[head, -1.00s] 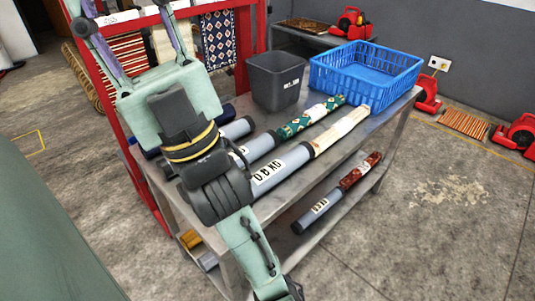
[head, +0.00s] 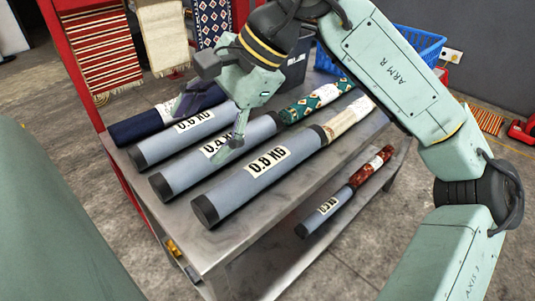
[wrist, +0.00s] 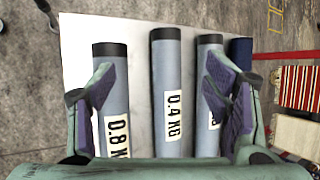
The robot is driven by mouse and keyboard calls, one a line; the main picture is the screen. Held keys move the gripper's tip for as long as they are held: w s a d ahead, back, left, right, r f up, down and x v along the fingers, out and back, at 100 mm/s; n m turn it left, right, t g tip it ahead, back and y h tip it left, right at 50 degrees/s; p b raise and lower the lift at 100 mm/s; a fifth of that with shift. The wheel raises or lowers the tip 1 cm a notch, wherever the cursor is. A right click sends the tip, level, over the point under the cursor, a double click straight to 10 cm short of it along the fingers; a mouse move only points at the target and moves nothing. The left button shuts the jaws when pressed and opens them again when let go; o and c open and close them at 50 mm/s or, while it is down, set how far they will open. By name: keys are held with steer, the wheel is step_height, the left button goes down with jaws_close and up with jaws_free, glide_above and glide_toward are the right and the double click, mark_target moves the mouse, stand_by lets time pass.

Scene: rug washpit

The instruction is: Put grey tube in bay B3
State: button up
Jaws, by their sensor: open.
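Three grey tubes with black end caps lie side by side on the metal table. They are labelled 0.8 KG (head: 245,190), 0.4 KG (head: 205,160) and, at the left, a partly unclear "0.6 KG" (head: 175,140). A fourth grey tube (head: 325,212) with a red patterned rug lies on the lower shelf. My gripper (head: 207,124) is open and empty above the tabletop tubes. In the wrist view its fingers stand apart, with the 0.4 KG tube (wrist: 167,90) between them and the 0.8 KG tube (wrist: 112,75) by the left finger. No bay marked B3 is visible.
The table's bare top (head: 190,235) shows at its near edge. A dark blue rug roll (head: 145,125) lies left of the tubes. A blue crate (head: 415,45) and a grey bin (head: 297,65) stand behind my arm. A red rack (head: 72,50) with hanging rugs stands at the left.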

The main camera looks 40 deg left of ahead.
mark_target(269, 161)
steer(key=w+d+f+t+h+b, duration=0.1)
steer(key=w+d+f+t, duration=0.15)
steer(key=w, duration=0.35)
steer(key=w+d+f+t+h, duration=0.1)
steer(key=w+d+t+h, duration=0.15)
steer(key=w, duration=0.25)
steer(key=shift+m+y, duration=0.35)
steer(key=shift+m, duration=0.05)
steer(key=x, duration=1)
steer(key=shift+s+d+f, duration=0.1)
steer(key=shift+d, duration=0.05)
steer(key=shift+c, duration=0.5)
jaws_close()
